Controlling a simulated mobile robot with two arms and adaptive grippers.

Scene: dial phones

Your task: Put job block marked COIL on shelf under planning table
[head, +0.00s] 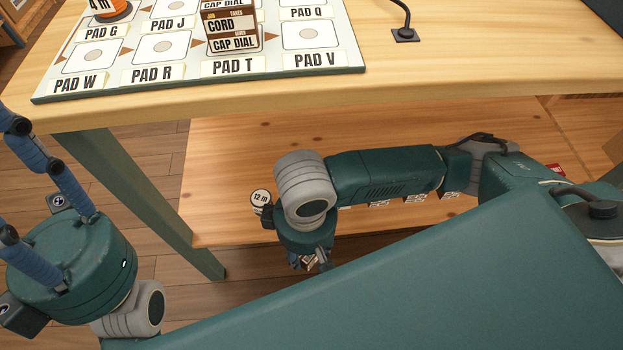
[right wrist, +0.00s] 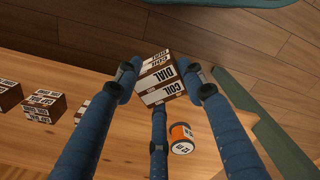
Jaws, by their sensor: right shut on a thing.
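My right gripper (head: 310,262) is shut on a brown-and-white block marked COIL and DIAL (right wrist: 158,80), which shows clearly between its blue fingers in the right wrist view. In the head view the block is mostly hidden by the gripper, beside the front edge of the shelf. The wooden shelf (head: 225,180) lies under the planning table (head: 450,65). My left gripper (head: 40,215) is at the left edge of the head view, away from the shelf; its fingertips are partly out of frame.
An orange-and-white cylinder marked 12 m (right wrist: 182,138) stands on the shelf near the gripper. Several similar blocks (right wrist: 44,106) stand on the shelf too. A green table leg (head: 150,200) borders the shelf's left side. A pad board (head: 200,70) with a CORD block (head: 232,30) lies on the tabletop.

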